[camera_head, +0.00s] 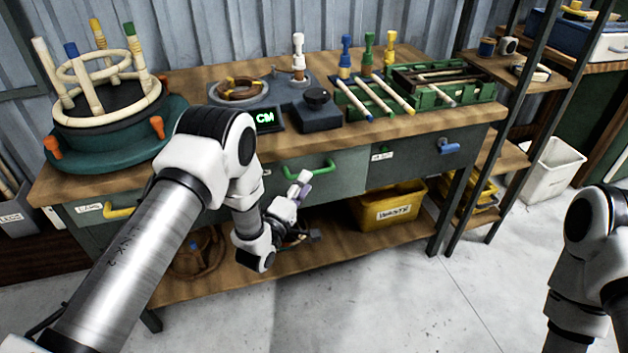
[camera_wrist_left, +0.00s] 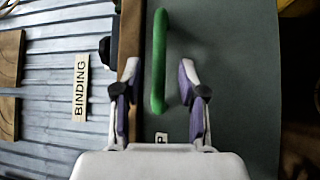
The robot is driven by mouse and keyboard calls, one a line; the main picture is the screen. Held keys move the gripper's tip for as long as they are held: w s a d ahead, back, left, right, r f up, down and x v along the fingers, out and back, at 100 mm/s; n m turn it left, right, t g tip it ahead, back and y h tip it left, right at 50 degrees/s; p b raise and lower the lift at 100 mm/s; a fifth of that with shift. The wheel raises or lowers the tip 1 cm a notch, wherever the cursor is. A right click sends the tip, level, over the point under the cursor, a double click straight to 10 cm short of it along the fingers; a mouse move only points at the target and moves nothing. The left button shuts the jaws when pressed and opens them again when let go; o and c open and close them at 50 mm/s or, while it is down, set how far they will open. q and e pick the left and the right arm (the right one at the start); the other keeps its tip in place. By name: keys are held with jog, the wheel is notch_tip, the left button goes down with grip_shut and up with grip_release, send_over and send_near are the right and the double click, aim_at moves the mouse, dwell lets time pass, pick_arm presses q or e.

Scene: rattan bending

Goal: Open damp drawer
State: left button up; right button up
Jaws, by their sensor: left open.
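The middle drawer (camera_head: 348,172) of the workbench has a grey-green front and a green bar handle (camera_head: 309,168). It looks shut, flush with the bench. In the left wrist view the green handle (camera_wrist_left: 158,62) runs between my left gripper's fingers, and a mostly hidden label ending in "P" (camera_wrist_left: 161,138) shows beside its end. My left gripper (camera_head: 299,188) is open, in front of the drawer just below the handle in the head view. Its purple-padded fingers (camera_wrist_left: 157,85) stand either side of the handle, apart from it. My right gripper is out of view.
Drawers with a yellow handle (camera_head: 118,211) and a blue handle (camera_head: 449,146) flank the middle one. A yellow waste bin (camera_head: 390,208) sits on the lower shelf. Tools and a round bending form (camera_head: 105,115) cover the benchtop. The floor in front is clear.

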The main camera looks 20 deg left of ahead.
aim_at(312, 172)
pick_arm(q)
jog(key=x, duration=0.4)
jog(key=shift+w+d, duration=0.1)
jog(key=shift+w, duration=0.15)
grip_shut()
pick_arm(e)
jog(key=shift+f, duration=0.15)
pick_arm(q)
jog(key=shift+s, duration=0.15)
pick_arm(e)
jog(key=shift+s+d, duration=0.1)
